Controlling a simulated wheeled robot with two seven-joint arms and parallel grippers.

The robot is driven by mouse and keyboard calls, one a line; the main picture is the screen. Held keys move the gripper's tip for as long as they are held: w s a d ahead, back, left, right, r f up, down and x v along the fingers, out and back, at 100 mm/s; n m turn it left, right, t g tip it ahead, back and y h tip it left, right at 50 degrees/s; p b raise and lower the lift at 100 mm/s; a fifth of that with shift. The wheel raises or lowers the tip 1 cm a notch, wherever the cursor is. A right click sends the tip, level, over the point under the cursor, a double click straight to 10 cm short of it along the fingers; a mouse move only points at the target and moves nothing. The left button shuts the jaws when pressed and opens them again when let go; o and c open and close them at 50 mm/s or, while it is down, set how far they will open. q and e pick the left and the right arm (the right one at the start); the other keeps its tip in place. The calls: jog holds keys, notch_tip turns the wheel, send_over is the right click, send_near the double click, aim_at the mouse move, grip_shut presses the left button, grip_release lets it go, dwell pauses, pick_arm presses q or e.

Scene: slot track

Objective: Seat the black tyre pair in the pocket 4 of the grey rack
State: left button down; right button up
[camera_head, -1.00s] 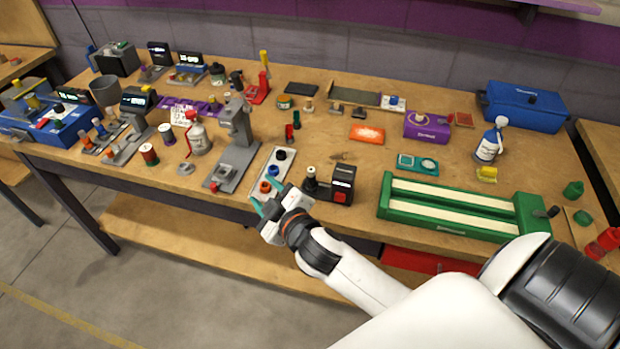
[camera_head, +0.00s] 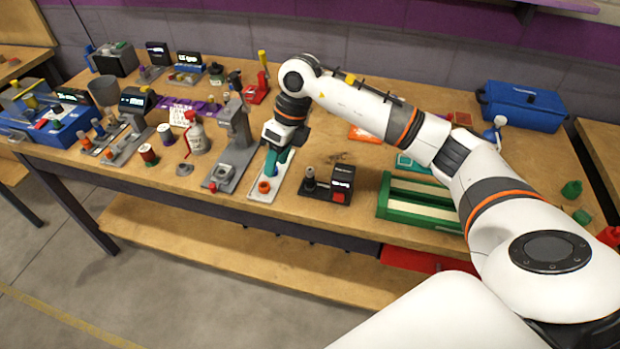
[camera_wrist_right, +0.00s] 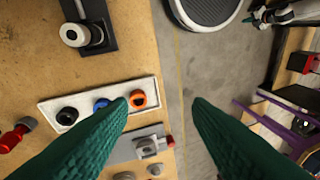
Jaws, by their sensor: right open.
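The pale grey rack (camera_head: 257,192) lies at the table's front. It also shows in the right wrist view (camera_wrist_right: 50,104). There, a black tyre pair (camera_wrist_right: 67,116), a blue one (camera_wrist_right: 101,104) and an orange one (camera_wrist_right: 138,99) sit along it. In the head view the orange pair (camera_head: 264,186) shows at the near end; the blue pair is partly covered and the black one hidden by my gripper. I cannot tell the pocket numbers. My right gripper (camera_head: 275,163) is open and empty above the rack, green fingers downward; its fingers (camera_wrist_right: 161,104) are wide apart. My left gripper is not in view.
A grey press stand (camera_head: 235,150) is close left of the rack. A black device with a red button (camera_head: 335,186) is close right. A green tray (camera_head: 415,205) lies further right, partly behind my arm.

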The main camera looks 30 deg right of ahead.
aim_at(310, 169)
jog(key=d+h, duration=0.1)
jog(key=d, duration=0.1)
jog(key=d+r+h, duration=0.1)
jog(key=d, duration=0.2)
jog(key=d+r+m+h, duration=0.1)
jog(key=d, duration=0.2)
jog(key=shift+s+g, duration=0.25)
jog(key=shift+g, duration=0.15)
notch_tip(310, 169, down, 5)
jog(key=shift+f+p, duration=0.15)
jog(key=shift+p, duration=0.6)
jog(key=shift+f, duration=0.6)
jog(key=shift+s+a+f+p, duration=0.1)
jog(key=shift+f+p, duration=0.25)
notch_tip(310, 169, down, 4)
jog(key=shift+s+a+r+p, duration=0.1)
jog(key=shift+s+r+p, duration=0.1)
jog(key=shift+p, duration=0.4)
jog(key=shift+w+f, duration=0.1)
jog(key=shift+f, duration=0.35)
grip_shut()
